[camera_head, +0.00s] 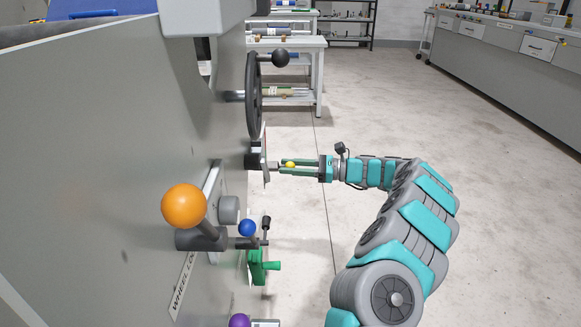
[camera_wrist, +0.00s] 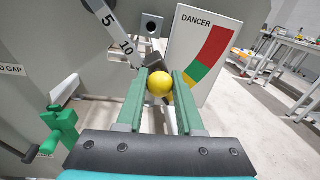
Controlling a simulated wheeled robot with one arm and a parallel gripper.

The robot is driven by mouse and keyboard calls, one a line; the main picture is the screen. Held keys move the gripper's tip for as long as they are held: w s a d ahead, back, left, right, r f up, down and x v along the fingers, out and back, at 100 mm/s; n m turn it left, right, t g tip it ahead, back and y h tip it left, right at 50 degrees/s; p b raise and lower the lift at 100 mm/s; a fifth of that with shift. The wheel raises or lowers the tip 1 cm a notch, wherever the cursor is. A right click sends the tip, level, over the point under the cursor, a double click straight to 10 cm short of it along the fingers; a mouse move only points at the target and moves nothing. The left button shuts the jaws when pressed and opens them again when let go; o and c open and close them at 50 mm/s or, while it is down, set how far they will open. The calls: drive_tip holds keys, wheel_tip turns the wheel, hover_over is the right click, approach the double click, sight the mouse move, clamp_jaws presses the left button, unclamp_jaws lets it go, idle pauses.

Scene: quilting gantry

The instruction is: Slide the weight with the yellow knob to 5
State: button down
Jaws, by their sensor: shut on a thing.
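The weight's yellow knob (camera_wrist: 160,85) sits between the two green fingers of my gripper (camera_wrist: 161,77) in the wrist view. My gripper is shut on it. In the head view the yellow knob (camera_head: 290,164) shows between the fingers of my gripper (camera_head: 282,167), beside the machine's side. A white scale arm (camera_wrist: 114,31) slants down towards the knob, with 5 higher up and 10 lower, nearer the knob. The knob is past the printed 10, towards the arm's lower end. The dark weight body behind the knob is mostly hidden.
A DANCER panel (camera_wrist: 203,55) with red, yellow and green bands stands just right of the knob. A black handwheel (camera_head: 254,95) is above. An orange-ball lever (camera_head: 184,206), blue knob (camera_head: 247,228) and green handle (camera_head: 262,266) are nearer. Open floor (camera_head: 330,120) lies right.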

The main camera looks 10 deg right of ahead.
drive_tip(key=s+a+r+p, duration=0.1)
drive_tip(key=s+r+p, duration=0.2)
drive_tip(key=s+r, duration=0.2)
drive_tip(key=shift+s+r, duration=0.15)
drive_tip(key=shift+r, duration=0.7)
drive_tip(key=c, duration=0.5)
unclamp_jaws()
drive_tip(key=shift+s+d+f, duration=0.1)
drive_tip(key=v, duration=0.7)
drive_tip(key=shift+d, duration=0.25)
